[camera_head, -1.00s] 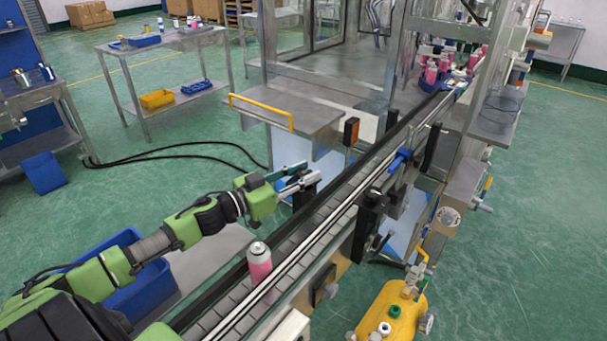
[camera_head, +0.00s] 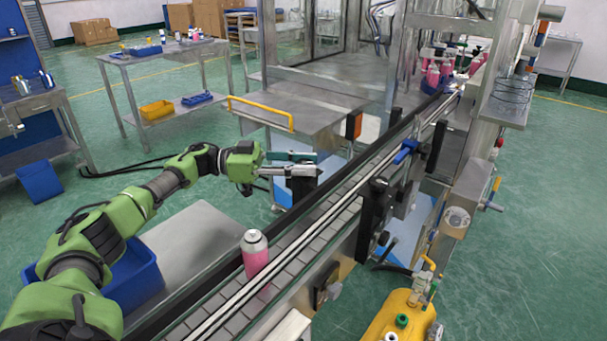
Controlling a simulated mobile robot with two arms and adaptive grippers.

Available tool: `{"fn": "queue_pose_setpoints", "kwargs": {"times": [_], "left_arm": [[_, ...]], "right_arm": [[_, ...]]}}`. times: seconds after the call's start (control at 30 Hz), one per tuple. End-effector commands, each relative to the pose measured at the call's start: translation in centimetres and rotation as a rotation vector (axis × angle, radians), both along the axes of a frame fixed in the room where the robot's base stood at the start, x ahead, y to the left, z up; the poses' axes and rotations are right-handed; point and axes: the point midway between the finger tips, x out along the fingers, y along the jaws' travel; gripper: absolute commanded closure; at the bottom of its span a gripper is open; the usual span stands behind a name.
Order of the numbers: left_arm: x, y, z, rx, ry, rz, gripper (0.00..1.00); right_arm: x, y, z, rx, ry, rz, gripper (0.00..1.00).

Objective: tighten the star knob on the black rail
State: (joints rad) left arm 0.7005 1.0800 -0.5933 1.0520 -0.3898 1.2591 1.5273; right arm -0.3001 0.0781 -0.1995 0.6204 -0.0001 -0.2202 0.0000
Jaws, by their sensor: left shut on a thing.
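The black rail (camera_head: 334,178) runs along the near left side of the conveyor. A dark bracket (camera_head: 304,188) stands at the rail. My left gripper (camera_head: 317,164) reaches in from the left, its grey fingers level at the top of this bracket. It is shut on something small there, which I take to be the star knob. The knob itself is hidden by the fingers, so I cannot see how tight it is. My right gripper is not in view.
A pink can with a grey top (camera_head: 255,254) stands upright on the conveyor (camera_head: 217,322). A steel side table with a yellow handle (camera_head: 261,111) is just behind the gripper. A blue bin (camera_head: 131,283) lies below my left arm. A yellow tank (camera_head: 397,318) stands front right.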

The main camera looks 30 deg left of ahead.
Motion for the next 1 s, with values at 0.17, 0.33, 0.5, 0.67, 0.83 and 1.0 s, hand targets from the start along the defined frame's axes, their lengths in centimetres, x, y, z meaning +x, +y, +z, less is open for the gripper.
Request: {"fn": "queue_pose_setpoints", "kwargs": {"times": [0.17,0.33,0.5,0.67,0.83,1.0], "left_arm": [[0.2,0.0,-0.1,-0.003,-0.004,-0.074,0.94],[0.1,0.0,-0.1,-0.002,-0.002,-0.122,0.94],[0.1,0.0,0.0,-0.003,-0.001,-0.145,0.94],[0.0,-0.1,0.0,-0.002,0.000,-0.152,0.94],[0.0,-0.1,0.0,-0.002,0.000,-0.152,0.94],[0.0,-0.1,0.0,-0.002,-0.001,-0.152,0.57]], "right_arm": [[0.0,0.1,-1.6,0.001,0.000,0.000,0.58],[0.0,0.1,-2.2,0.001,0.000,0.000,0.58],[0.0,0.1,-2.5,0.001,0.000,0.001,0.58],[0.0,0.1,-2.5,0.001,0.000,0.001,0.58],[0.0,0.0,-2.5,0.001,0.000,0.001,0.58],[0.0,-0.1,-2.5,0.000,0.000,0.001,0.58]]}}
